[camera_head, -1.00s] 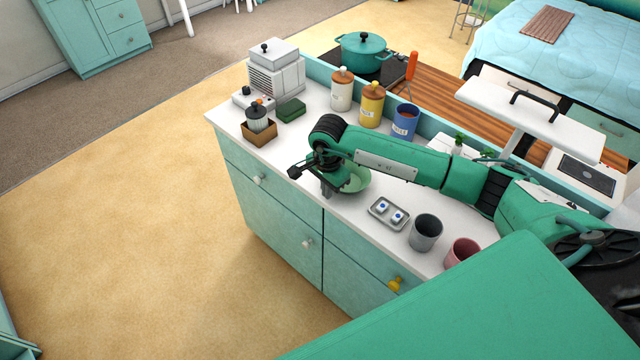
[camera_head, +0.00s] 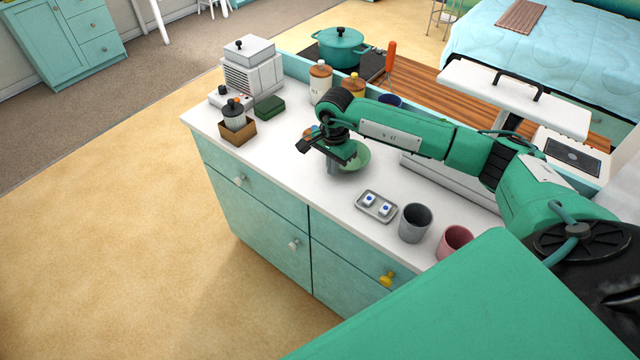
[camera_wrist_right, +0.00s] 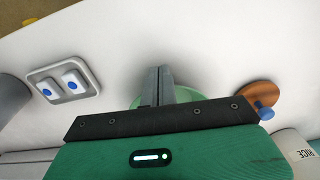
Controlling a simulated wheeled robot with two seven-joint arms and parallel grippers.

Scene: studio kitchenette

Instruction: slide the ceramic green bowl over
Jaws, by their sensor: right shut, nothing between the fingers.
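The green bowl (camera_head: 358,160) stands upright on the white counter, partly hidden behind my right gripper (camera_head: 334,172). In the right wrist view the bowl's rim (camera_wrist_right: 187,95) shows behind and to both sides of my right fingers (camera_wrist_right: 160,72). These fingers are shut together with nothing between them and point down at the near side of the bowl. I cannot tell whether they touch it. My left gripper is not in view.
A grey tray (camera_head: 364,211) with two small white-and-blue items, a grey cup (camera_head: 415,223) and a pink cup (camera_head: 455,243) stand nearby. An orange-brown disc with a blue knob (camera_wrist_right: 258,97) lies close to the bowl.

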